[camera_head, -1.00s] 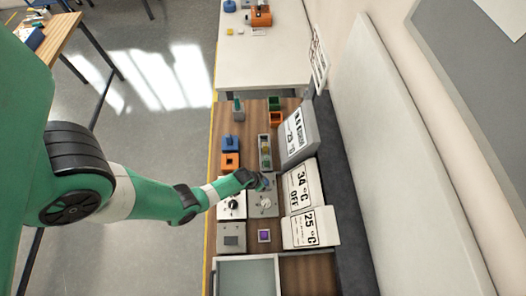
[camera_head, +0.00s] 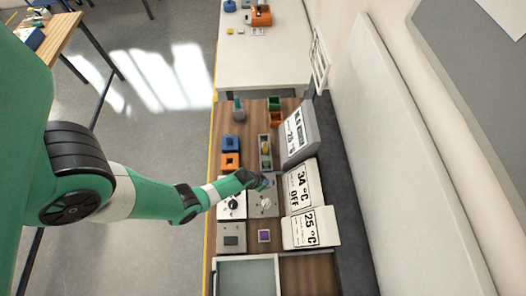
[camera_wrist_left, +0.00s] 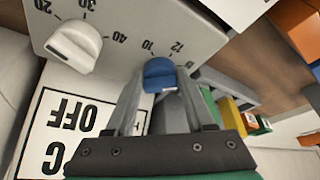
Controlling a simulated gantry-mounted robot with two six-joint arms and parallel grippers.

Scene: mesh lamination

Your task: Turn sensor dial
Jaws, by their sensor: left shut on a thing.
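My left gripper (camera_head: 264,183) is at the grey panel (camera_head: 257,209) on the bench. In the left wrist view its fingertips (camera_wrist_left: 158,80) are shut on a small blue dial (camera_wrist_left: 160,72). Printed numbers, including 10 and 12, stand on the panel beside the dial. A white knob (camera_wrist_left: 75,46) sits on the same panel, apart from the gripper, with 20, 30 and 40 around it. This knob also shows in the head view (camera_head: 265,203). My right gripper is not in view.
Displays reading 34 °C OFF (camera_head: 300,187) and 25 °C (camera_head: 312,228) stand right of the panel, with a tilted display (camera_head: 297,134) farther back. A purple-topped block (camera_head: 264,236) sits in front.

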